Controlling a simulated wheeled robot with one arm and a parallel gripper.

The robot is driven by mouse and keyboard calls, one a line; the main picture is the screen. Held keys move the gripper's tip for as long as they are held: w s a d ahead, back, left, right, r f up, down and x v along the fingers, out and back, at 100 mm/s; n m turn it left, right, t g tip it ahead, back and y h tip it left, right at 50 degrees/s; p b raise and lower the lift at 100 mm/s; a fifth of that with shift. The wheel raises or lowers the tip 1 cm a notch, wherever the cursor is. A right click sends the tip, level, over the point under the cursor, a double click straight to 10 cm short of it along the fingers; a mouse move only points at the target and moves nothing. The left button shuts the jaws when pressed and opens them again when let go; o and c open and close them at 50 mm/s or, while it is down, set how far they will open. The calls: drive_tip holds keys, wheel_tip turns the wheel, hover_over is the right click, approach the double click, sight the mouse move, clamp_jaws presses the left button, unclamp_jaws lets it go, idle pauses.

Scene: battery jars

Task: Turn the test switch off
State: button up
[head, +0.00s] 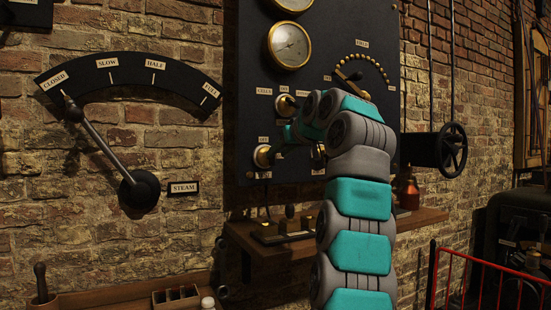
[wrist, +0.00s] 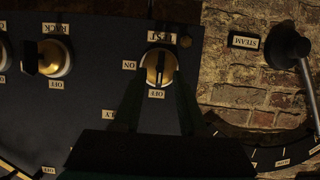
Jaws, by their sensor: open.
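The test switch (wrist: 158,67) is a round brass-rimmed knob with a dark bar handle, under an upside-down TEST label in the wrist view. An OFF label (wrist: 156,94) lies below it and an ON label (wrist: 129,65) to its left. The bar stands vertical, in line with OFF. My gripper (wrist: 159,88) is open, its two dark fingers apart on either side below the knob. I cannot tell whether they touch it. In the head view the switch (head: 262,156) shows at the panel's lower left, just left of my gripper, whose fingers are mostly hidden by my arm.
The rack switch (wrist: 55,60) is beside the test switch on the black panel (head: 252,60). The steam lever (head: 104,153) is on the brick wall to the left. A wooden shelf (head: 425,219) juts out below the panel.

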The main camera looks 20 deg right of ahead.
drive_tip(key=v, duration=0.4)
drive_tip(key=shift+s, duration=0.15)
drive_tip(key=shift+a, duration=0.1)
drive_tip(key=s+a+f+g+y, duration=0.2)
drive_tip(key=a+f+g, duration=0.2)
drive_tip(key=a+f, duration=0.65)
drive_tip(key=s+a+f+g, duration=0.2)
drive_tip(key=s+a+f, duration=0.25)
drive_tip(key=f, duration=0.35)
drive_tip(key=s+a+f+g, duration=0.35)
drive_tip(key=s+f, duration=0.25)
drive_tip(key=f, duration=0.2)
drive_tip(key=s+a+f+g+h, duration=0.1)
drive_tip(key=s+f+g, duration=0.1)
drive_tip(key=s+f, duration=1)
drive_tip(key=s+a+f+g+h, duration=0.1)
drive_tip(key=s+f+g, duration=0.2)
drive_tip(key=s+f, duration=1)
drive_tip(key=s, duration=0.6)
drive_tip(key=shift+s+g, duration=0.3)
drive_tip(key=shift+g, duration=0.05)
